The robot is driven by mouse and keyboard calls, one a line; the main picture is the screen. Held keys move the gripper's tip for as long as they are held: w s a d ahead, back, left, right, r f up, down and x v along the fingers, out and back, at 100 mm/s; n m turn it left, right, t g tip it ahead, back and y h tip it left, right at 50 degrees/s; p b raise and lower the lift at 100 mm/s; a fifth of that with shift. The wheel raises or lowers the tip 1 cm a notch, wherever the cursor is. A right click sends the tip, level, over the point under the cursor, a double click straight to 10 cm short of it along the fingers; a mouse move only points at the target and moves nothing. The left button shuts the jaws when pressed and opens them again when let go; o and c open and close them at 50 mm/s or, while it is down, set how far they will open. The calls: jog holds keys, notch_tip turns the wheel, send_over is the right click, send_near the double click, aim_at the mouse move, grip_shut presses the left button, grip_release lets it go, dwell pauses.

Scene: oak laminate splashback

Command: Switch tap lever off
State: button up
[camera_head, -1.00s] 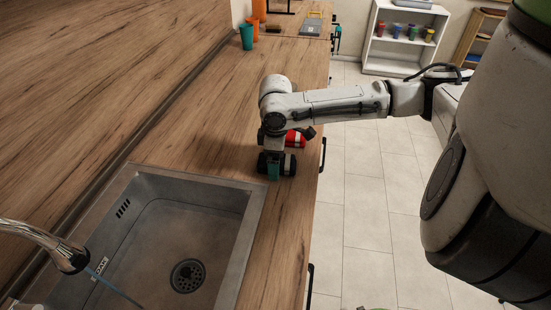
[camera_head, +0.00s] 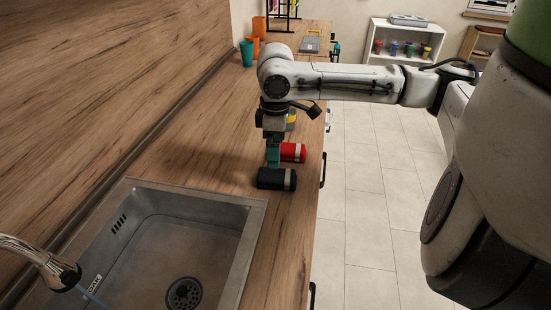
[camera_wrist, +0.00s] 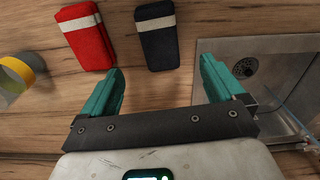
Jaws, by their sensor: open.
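The chrome tap spout (camera_head: 42,262) reaches in at the lower left of the head view, over the sink (camera_head: 243,238). A thin bluish stream runs down from its end. The tap's lever is not visible in the head view. The sink's corner also shows at the right of the wrist view (camera_wrist: 222,50), with the drain and part of the stream. My gripper (camera_head: 273,162) points down over the counter beyond the sink, close to a black case and a red case. In the wrist view its teal fingers (camera_wrist: 160,85) are spread wide with nothing between them.
The black case (camera_head: 272,179) and red case (camera_head: 292,152) lie on the wooden counter (camera_head: 190,155) near its front edge. A yellow-banded object (camera_head: 291,119) stands behind my gripper. Orange and teal cups (camera_head: 247,53) stand farther back by the splashback.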

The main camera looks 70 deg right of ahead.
jog(key=shift+r, duration=0.4)
jog(key=shift+c, duration=0.3)
